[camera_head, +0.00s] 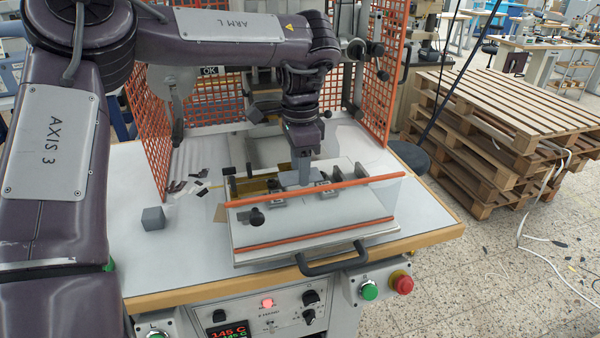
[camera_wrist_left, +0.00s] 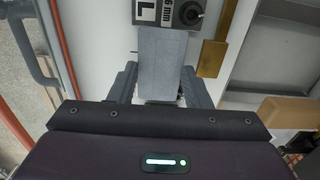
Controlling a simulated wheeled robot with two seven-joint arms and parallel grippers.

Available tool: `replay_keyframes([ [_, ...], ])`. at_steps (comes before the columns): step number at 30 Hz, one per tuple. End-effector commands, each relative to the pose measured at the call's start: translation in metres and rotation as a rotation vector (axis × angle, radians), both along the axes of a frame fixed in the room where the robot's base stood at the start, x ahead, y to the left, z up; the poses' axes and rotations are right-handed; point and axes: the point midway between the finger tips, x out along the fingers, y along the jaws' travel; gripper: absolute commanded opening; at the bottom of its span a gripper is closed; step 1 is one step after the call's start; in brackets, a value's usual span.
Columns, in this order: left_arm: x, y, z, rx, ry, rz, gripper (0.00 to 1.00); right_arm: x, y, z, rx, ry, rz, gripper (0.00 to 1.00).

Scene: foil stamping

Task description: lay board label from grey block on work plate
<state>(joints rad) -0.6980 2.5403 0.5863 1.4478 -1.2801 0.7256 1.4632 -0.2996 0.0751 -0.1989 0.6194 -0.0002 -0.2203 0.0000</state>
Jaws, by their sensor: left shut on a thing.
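My left gripper (camera_head: 305,160) points down over the work plate (camera_head: 300,236) at the front of the press. It is shut on the board label (camera_wrist_left: 162,55), a flat grey piece that shows between the fingers (camera_wrist_left: 160,82) in the wrist view. The label's far end reaches up to a grey stop marked L and 6 mm (camera_wrist_left: 170,12). I cannot tell whether the label touches the plate. The grey block (camera_head: 152,218) stands on the white table at left, with nothing visible on top. My right gripper is not in view.
An orange bar (camera_head: 318,189) crosses above the plate, and a black handle (camera_head: 332,262) sticks out in front. Orange mesh guards (camera_head: 150,130) flank the press. Dark and white scraps (camera_head: 190,185) lie on the table at left.

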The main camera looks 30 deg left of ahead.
Motion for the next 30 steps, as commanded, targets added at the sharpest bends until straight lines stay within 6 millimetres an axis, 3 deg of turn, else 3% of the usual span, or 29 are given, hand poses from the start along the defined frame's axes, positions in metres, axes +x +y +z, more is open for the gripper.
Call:
replay_keyframes([
  [14,0.000,0.000,-0.013,-0.001,-0.002,0.001,0.20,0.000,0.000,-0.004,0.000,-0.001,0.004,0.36],
  [15,0.000,0.000,-0.013,-0.001,-0.002,0.001,0.45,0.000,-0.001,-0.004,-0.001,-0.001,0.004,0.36],
  [17,0.000,0.000,-0.012,-0.001,-0.002,0.001,0.53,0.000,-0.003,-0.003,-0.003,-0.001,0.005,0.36],
  [25,0.000,0.000,-0.011,-0.001,-0.002,0.001,0.53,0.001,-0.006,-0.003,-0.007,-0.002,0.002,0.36],
  [30,0.001,0.000,0.000,0.001,-0.005,0.000,0.53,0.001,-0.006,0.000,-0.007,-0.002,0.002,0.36],
])
